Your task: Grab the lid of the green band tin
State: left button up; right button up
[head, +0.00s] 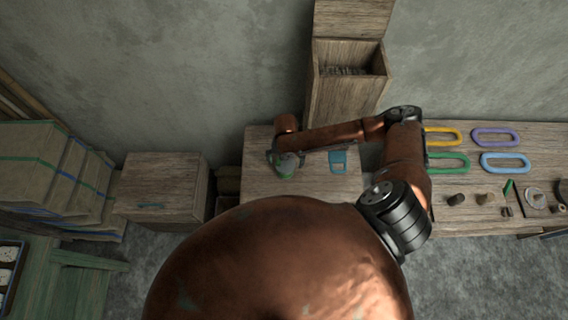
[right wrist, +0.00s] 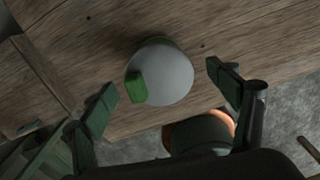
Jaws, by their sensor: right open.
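The green band tin (head: 286,168) stands on the wooden bench in the head view, partly covered by my right gripper (head: 285,156). In the right wrist view its round grey lid (right wrist: 170,78) shows from above, with a green block (right wrist: 136,87) at its left side. A thin green edge of the tin shows behind the lid. My right gripper (right wrist: 162,80) is open, with one finger on each side of the lid and gaps between fingers and lid. My left gripper is not in view.
A blue item (head: 338,161) lies right of the tin on the bench. Coloured loops, including a yellow one (head: 443,137), and small dark cylinders lie farther right. A tall open wooden box (head: 347,90) stands behind. A wooden cabinet (head: 160,185) is at left.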

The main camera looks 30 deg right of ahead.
jog(key=shift+c, duration=0.2)
jog(key=c, duration=1.2)
jog(key=shift+o, duration=0.2)
jog(key=shift+r, duration=0.15)
